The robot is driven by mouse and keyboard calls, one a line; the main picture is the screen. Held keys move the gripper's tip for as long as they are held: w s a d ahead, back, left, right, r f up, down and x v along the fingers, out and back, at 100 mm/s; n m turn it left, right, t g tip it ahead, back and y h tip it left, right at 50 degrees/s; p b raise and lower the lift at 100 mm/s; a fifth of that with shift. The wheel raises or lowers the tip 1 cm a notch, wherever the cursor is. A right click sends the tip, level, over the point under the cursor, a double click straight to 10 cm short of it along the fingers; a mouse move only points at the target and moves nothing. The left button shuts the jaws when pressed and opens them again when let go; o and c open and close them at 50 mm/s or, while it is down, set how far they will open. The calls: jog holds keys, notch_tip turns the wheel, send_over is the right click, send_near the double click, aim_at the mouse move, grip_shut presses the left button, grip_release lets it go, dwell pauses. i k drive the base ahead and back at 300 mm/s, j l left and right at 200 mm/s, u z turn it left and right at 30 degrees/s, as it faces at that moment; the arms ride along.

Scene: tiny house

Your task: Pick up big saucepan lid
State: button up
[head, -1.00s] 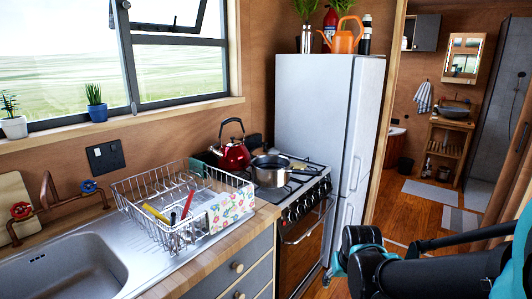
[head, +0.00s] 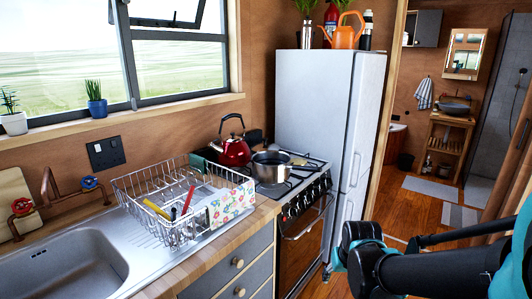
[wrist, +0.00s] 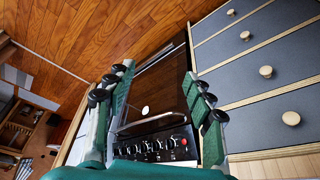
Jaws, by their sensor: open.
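A steel saucepan (head: 270,168) stands on the stove top (head: 310,174), beside a red kettle (head: 234,152). I cannot make out a separate big saucepan lid in either view, nor tell whether one is on the pan. My gripper (wrist: 160,95) is open and empty in the wrist view, its two fingers wide apart. It faces the oven front (wrist: 158,92) and the row of stove knobs (wrist: 155,148), with nothing between the fingers close by. In the head view my dark arm is at the lower right, apart from the stove.
A wire dish rack (head: 175,205) with utensils and a flowered cloth (head: 231,204) stands between the sink (head: 75,270) and stove. A tall fridge (head: 315,110) is right of the stove. Grey drawers (wrist: 240,60) flank the oven. The wooden floor (wrist: 90,40) looks clear.

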aim_at(259, 147)
jog(key=l+u, duration=0.1)
jog(key=u, duration=0.25)
jog(key=i+l+u, duration=0.15)
jog(key=u, duration=0.2)
jog(key=l+u, duration=0.1)
jog(key=u, duration=0.2)
jog(key=i+l+u, duration=0.15)
jog(key=l+u, duration=0.25)
jog(key=l, duration=0.7)
jog(key=l+u, duration=0.4)
jog(key=l, duration=0.7)
